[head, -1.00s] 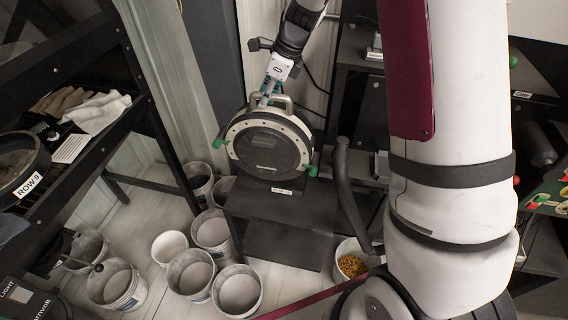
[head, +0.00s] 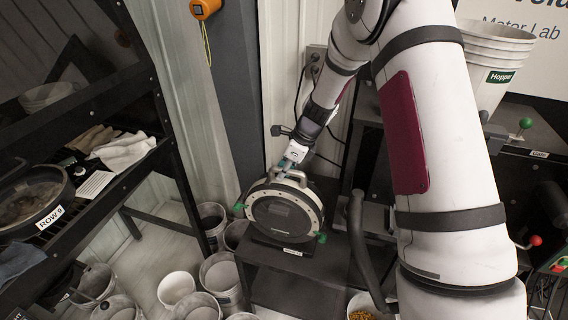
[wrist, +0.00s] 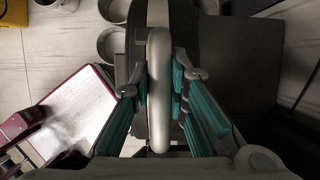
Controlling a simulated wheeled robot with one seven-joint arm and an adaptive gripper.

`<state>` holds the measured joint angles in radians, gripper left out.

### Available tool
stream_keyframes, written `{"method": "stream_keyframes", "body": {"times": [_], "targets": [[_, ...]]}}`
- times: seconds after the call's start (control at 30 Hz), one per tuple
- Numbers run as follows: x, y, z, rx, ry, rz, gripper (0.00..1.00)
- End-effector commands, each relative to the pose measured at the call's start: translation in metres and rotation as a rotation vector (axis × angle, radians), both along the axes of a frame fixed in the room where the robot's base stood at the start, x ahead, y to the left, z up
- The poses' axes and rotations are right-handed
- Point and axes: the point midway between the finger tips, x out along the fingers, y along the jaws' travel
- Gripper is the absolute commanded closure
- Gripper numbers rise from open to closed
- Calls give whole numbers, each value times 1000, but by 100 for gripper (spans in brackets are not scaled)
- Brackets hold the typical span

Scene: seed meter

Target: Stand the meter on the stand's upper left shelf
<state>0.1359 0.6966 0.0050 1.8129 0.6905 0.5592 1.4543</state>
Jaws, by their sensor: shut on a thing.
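The meter (head: 283,216) is a round disc with a pale rim, dark face, green side tabs and a top handle (wrist: 158,85). It is upright over the left upper shelf (head: 303,262) of the black stand, just behind a small white label. Its lower edge is at or very near the shelf top; I cannot tell if it bears its weight there. My gripper (head: 288,165) is above the meter, shut on its handle. In the wrist view, the teal finger pads (wrist: 160,90) lie on either side of the handle. The meter's back is hidden.
Several white buckets (head: 176,288) stand on the floor left of the stand. A black rack (head: 170,165) on the left holds a round pan (head: 28,195) and cloths (head: 124,150). A curved dark tube (head: 362,250) rises close to the meter's right.

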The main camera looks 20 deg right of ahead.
Motion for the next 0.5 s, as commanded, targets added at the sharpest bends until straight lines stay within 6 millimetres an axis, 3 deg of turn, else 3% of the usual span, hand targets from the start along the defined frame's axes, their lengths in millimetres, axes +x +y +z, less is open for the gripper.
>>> {"method": "stream_keyframes", "body": {"times": [0.5], "targets": [[3,1,-12,1,-11,0,100]]}}
